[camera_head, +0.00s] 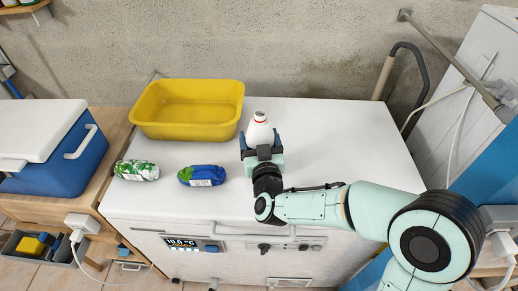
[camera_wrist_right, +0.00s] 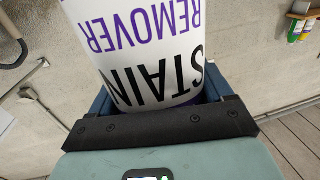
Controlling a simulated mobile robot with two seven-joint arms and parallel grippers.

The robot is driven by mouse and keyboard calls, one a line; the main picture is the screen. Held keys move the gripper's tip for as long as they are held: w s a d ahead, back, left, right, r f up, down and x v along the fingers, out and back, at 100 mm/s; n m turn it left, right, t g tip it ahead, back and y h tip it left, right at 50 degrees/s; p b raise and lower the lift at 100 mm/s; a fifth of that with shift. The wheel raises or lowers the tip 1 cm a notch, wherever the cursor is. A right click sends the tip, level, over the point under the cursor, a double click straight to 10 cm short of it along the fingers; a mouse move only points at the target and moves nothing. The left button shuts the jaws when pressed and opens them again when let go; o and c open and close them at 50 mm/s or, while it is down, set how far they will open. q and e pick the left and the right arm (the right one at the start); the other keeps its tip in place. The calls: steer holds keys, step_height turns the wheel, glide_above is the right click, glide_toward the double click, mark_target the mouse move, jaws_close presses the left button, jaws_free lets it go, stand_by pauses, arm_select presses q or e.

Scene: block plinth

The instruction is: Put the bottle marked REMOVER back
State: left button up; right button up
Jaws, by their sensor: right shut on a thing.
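The white bottle (camera_head: 260,131) is upright over the white worktop, just right of the yellow basin's front corner. My right gripper (camera_head: 261,141) is shut around it. In the right wrist view the bottle (camera_wrist_right: 150,45) fills the middle, with "STAIN REMOVER" reading upside down on its label. The jaws of my right gripper (camera_wrist_right: 155,105) lie on both sides of it. I cannot tell whether its base touches the worktop. My left gripper is not in view.
The worktop (camera_head: 330,145) is clear to the right of the bottle. A yellow basin (camera_head: 187,132) stands at the back left. A green-and-white packet (camera_head: 136,170) and a blue packet (camera_head: 201,176) lie at the front left. A blue cooler (camera_head: 62,165) stands further left.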

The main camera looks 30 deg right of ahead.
step_height(320, 180, down, 3)
steer(key=shift+f+b, duration=0.2)
steer(key=shift+b, duration=0.2)
steer(key=shift+r, duration=0.1)
steer(key=shift+f, duration=0.25)
steer(key=o, duration=1.2)
